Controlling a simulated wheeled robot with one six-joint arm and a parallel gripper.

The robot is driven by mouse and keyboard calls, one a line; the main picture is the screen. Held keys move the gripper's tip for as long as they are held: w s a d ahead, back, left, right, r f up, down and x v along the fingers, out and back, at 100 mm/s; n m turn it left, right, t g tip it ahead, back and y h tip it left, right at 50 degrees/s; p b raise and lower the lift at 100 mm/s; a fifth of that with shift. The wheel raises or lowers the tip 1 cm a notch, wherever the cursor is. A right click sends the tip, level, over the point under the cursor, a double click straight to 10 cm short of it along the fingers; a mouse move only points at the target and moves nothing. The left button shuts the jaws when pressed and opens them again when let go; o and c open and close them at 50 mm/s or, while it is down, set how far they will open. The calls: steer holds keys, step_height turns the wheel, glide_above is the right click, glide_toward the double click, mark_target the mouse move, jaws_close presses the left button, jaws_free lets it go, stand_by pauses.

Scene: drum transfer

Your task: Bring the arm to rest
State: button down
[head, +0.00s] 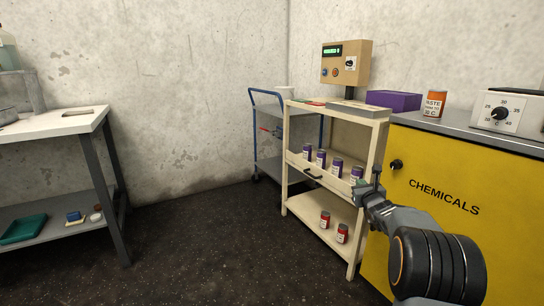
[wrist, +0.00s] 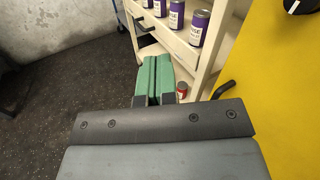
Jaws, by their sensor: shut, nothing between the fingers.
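My gripper (head: 372,188) is at the end of my arm, in front of the right side of the cream shelf unit and left of the yellow cabinet's front. In the wrist view its green fingers (wrist: 152,80) are together with nothing between them. The gripper is apart from the purple-labelled cans (head: 337,167) on the middle shelf, though it partly overlaps that shelf's right end in the head view. My arm reaches in from the lower right.
The cream shelf unit (head: 352,237) holds purple cans and red cans (head: 342,233). The yellow chemicals cabinet (head: 449,178) stands close on the right. A blue-handled cart (head: 262,169) is behind. A white table (head: 66,122) stands left. The dark floor between is clear.

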steer(key=s+a+r+n+g+y+p, duration=0.1)
steer(key=s+a+r+n+y+p, duration=0.2)
steer(key=a+r+n+p, duration=0.35)
steer(key=s+a+r+n+g+y+p, duration=0.1)
steer(key=s+a+r+n+y+p, duration=0.3)
steer(key=a+r, duration=0.4)
steer(key=s+a+r+n+g+y+p, duration=0.2)
steer(key=s+a+r+n+g+p, duration=0.4)
steer(key=s+a+r+n+p, duration=0.35)
steer(key=s+d+r+n+g+h+p, duration=0.2)
steer(key=s+r+n+g+h+p, duration=0.1)
steer(key=s+n+p, duration=0.4)
steer(key=s+d+r+n+g+h+p, duration=0.1)
steer(key=s+r+n+g+h+p, duration=0.2)
steer(key=s+n+p, duration=0.5)
steer(key=s+h+p, duration=0.1)
steer(key=s+p, duration=0.2)
steer(key=s, duration=0.4)
steer(key=shift+d+r+h, duration=0.35)
steer(key=shift+d+h, duration=0.05)
steer(key=c, duration=1.9)
jaws_free()
steer(key=shift+s, duration=0.1)
